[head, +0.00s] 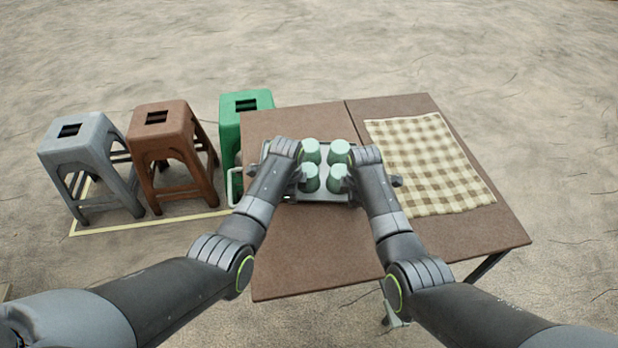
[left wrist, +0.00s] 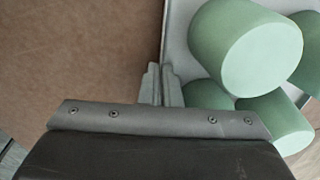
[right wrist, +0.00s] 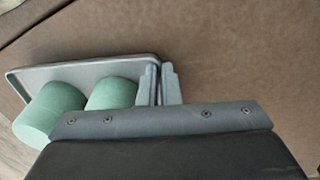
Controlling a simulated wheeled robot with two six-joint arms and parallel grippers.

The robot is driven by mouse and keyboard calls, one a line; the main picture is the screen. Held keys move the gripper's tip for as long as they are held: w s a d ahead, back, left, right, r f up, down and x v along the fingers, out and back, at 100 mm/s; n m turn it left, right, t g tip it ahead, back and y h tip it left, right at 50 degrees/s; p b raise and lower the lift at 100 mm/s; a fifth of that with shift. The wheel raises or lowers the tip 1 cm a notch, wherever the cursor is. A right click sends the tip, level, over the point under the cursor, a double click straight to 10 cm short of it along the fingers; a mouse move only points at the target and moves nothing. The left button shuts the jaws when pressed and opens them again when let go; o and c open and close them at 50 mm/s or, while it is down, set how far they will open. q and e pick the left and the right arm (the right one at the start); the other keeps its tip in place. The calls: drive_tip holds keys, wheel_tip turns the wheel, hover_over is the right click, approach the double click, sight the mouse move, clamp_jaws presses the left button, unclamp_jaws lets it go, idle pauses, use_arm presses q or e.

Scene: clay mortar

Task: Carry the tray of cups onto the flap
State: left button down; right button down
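A grey tray (head: 322,198) holds several pale green cups (head: 310,152) that stand upright on it. It is over the brown table (head: 300,240), left of the seam; I cannot tell whether it touches the top. The flap (head: 470,232) is the right-hand section of the table. My left gripper (left wrist: 162,85) is shut on the tray's edge, with cups (left wrist: 245,45) close beside it. My right gripper (right wrist: 160,85) is shut on the tray's rim (right wrist: 90,67) at the opposite side. In the head view my arms hide both sets of fingertips.
A beige checked cloth (head: 425,160) covers much of the flap. Grey (head: 85,145), brown (head: 165,145) and green (head: 240,110) stools stand on the floor left of the table, near a yellowish line (head: 150,226). The table's front left part is clear.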

use_arm(q)
drive_tip(key=c, duration=1.6)
unclamp_jaws()
drive_tip(key=shift+f, duration=0.1)
drive_tip(key=shift+c, duration=0.2)
use_arm(e)
drive_tip(key=c, duration=1.6)
unclamp_jaws()
drive_tip(key=shift+f, duration=0.1)
use_arm(q)
wheel_tip(320, 180, up, 12)
drive_tip(key=s, duration=0.1)
drive_tip(key=shift+s, duration=0.3)
use_arm(e)
drive_tip(key=r, duration=0.4)
drive_tip(key=s+r, duration=0.1)
drive_tip(key=r, duration=0.3)
drive_tip(key=s+r, duration=0.1)
drive_tip(key=r, duration=0.2)
drive_tip(key=shift+s+r, duration=0.2)
drive_tip(key=shift+r, duration=0.2)
use_arm(q)
drive_tip(key=shift+f, duration=0.15)
use_arm(e)
drive_tip(key=shift+f, duration=0.1)
